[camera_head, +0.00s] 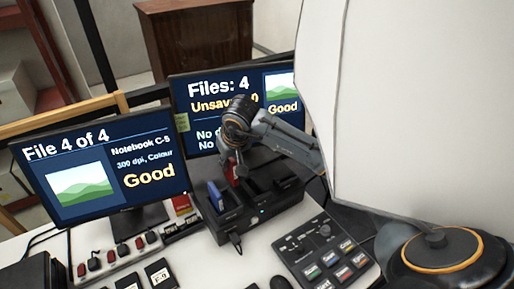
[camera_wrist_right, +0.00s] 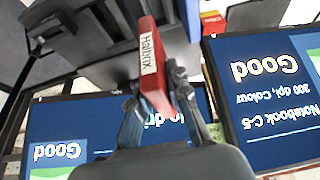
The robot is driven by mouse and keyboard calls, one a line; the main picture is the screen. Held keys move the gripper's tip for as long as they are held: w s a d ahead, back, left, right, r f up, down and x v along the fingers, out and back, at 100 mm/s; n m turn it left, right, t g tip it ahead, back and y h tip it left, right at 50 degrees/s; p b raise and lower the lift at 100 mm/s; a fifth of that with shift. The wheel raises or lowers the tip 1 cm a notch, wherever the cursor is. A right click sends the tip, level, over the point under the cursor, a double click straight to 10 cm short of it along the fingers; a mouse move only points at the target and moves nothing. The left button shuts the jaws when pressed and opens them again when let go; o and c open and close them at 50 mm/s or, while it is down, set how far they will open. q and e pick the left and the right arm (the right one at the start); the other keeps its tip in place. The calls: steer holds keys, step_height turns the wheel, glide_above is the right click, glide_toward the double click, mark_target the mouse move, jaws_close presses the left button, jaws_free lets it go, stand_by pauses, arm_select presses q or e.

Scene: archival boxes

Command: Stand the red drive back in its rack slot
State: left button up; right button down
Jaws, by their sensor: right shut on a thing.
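The red drive (camera_head: 232,173) is upright at the rack, held by my right gripper (camera_head: 236,160). In the right wrist view the red drive (camera_wrist_right: 151,65) shows a white label and sits between the two fingers of my right gripper (camera_wrist_right: 157,105), which is shut on it. The black rack (camera_head: 236,222) stands on the white desk with several slots. A blue drive (camera_head: 215,196) stands in its left end, left of the red one. The red drive's lower end is hidden, so I cannot tell whether it is in a slot. My left gripper is out of view.
Two monitors stand behind and left: the left monitor (camera_head: 104,168) and the rear monitor (camera_head: 196,92). A button console (camera_head: 322,252) lies right of the rack. A row of switches (camera_head: 118,257) lies at left. A large white panel (camera_head: 420,110) blocks the right side.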

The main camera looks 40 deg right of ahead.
steer(key=shift+a, duration=0.35)
arm_select(q)
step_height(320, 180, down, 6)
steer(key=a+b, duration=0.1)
steer(key=b, duration=0.5)
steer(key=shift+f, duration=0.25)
arm_select(e)
steer(key=shift+a+f, duration=0.15)
steer(key=shift+f, duration=2)
steer(key=shift+a+f, duration=0.1)
steer(key=shift+f, duration=2.05)
arm_select(q)
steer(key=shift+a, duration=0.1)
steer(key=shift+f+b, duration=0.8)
steer(key=shift+b, duration=0.3)
arm_select(e)
steer(key=shift+f, duration=0.95)
